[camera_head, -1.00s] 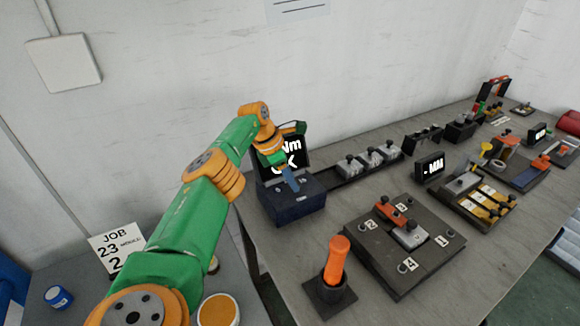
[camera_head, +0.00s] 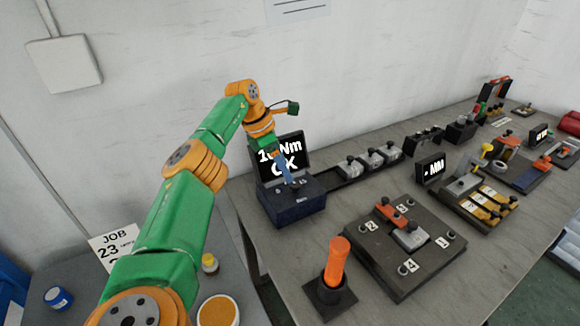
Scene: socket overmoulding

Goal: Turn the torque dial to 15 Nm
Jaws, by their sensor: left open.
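The torque unit is a dark blue box (camera_head: 293,207) at the back left of the bench, with a black screen (camera_head: 295,150) standing behind it. The screen shows white text that reads "1", a digit I cannot make out, "Nm" and "OK". My left gripper (camera_head: 287,180) points down over the top of the box, in front of the screen. Its jaws are open. The dial itself is too small and covered by the gripper to make out, so I cannot tell whether the fingers touch it. My right gripper is out of view.
A black rail with several grey blocks (camera_head: 371,158) runs to the right of the box. A numbered dark plate (camera_head: 440,255) and an orange-handled tool in a stand (camera_head: 337,262) are in front. A job card (camera_head: 112,247) lies at left.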

